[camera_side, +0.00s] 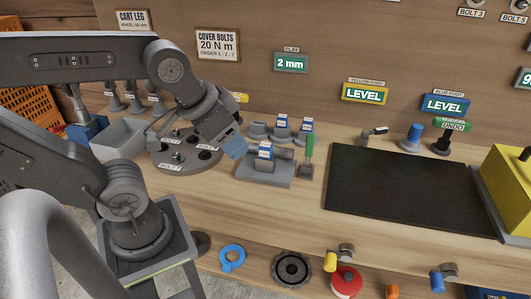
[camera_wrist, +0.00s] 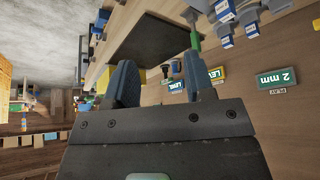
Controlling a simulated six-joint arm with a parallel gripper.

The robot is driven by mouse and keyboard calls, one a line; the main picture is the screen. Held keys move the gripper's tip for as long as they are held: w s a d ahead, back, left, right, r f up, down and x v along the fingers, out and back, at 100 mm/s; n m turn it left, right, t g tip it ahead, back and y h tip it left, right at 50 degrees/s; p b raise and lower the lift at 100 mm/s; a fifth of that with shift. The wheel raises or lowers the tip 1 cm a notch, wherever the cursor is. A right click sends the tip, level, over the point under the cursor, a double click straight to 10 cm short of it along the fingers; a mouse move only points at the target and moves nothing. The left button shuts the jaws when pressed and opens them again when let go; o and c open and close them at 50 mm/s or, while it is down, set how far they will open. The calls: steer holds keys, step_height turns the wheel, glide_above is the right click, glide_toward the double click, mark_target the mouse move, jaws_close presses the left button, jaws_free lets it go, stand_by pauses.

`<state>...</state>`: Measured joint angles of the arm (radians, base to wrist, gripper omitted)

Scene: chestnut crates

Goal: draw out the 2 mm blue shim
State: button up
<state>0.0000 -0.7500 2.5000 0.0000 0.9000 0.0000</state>
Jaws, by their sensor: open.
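My gripper (camera_side: 236,147) is open and stands above the bench in the side view, just left of a grey block with a blue and white tag (camera_side: 265,151). Its two blue fingers frame empty space in the wrist view (camera_wrist: 158,64). Two more blue and white tags (camera_side: 282,121) and (camera_side: 306,125) stand on grey holders behind that block. Several blue tagged pieces also show at the top right of the wrist view (camera_wrist: 250,31), outside the fingers. The print on the tags is too small to read, so I cannot tell which is the 2 mm shim.
A green-handled tool (camera_side: 309,147) stands right of the tagged block. A round grey plate with bolt labels (camera_side: 164,161) lies left of my gripper. A black mat (camera_side: 400,190) is clear at the right. A sign reads "2 mm" (camera_side: 291,63).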

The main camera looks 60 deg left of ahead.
steer(key=o, duration=0.3)
steer(key=n+g+y, duration=0.2)
steer(key=n+y, duration=0.1)
steer(key=n, duration=0.6)
glide_toward(265, 146)
steer(key=x, duration=0.5)
steer(key=shift+f, duration=0.15)
steer(key=shift+x, duration=2.95)
